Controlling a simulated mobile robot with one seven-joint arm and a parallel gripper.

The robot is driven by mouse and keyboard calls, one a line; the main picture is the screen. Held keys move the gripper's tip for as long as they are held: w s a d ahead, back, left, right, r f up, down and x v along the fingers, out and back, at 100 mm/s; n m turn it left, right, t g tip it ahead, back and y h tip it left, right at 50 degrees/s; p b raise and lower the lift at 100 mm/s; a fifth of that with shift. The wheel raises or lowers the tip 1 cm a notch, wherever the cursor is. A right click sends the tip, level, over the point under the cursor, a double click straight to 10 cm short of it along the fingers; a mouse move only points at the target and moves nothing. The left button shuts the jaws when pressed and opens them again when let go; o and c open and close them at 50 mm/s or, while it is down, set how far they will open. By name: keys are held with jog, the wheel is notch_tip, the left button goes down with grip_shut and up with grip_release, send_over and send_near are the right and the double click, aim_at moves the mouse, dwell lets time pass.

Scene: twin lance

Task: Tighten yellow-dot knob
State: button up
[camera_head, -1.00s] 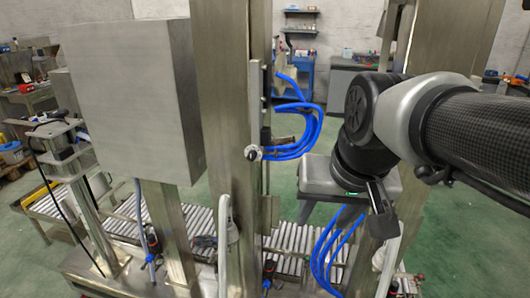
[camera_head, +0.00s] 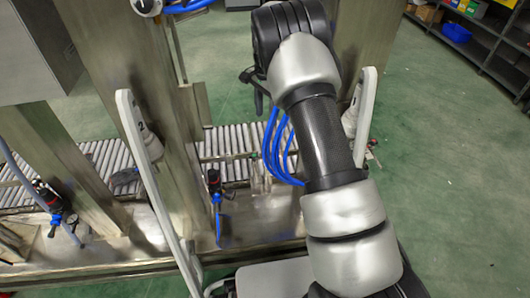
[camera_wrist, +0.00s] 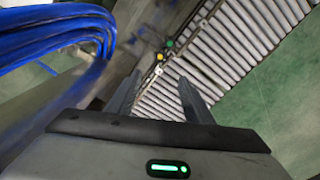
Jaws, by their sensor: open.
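My gripper (camera_wrist: 157,84) is open in the wrist view, its two dark fingers apart with nothing held between them. A small yellow dot (camera_wrist: 160,57) shows beyond and between the fingertips, beside the conveyor rollers, with a green dot (camera_wrist: 169,43) just above it. The knob's body around the yellow dot is too small and blurred to make out. In the head view, part of my gripper (camera_head: 252,84) shows left of my arm, above the conveyor.
Blue hoses (camera_head: 278,145) hang close beside my arm and fill the upper left of the wrist view. The roller conveyor (camera_head: 225,142) runs behind. Green floor lies open at right.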

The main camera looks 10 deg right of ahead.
aim_at(266, 154)
notch_tip(266, 154, down, 18)
jog(key=b, duration=0.4)
jog(key=shift+w+r, duration=0.1)
jog(key=shift+r, duration=0.05)
jog(key=c, duration=1)
jog(key=shift+c, duration=0.2)
jog(key=m, duration=1.3)
jog(key=shift+m, duration=0.3)
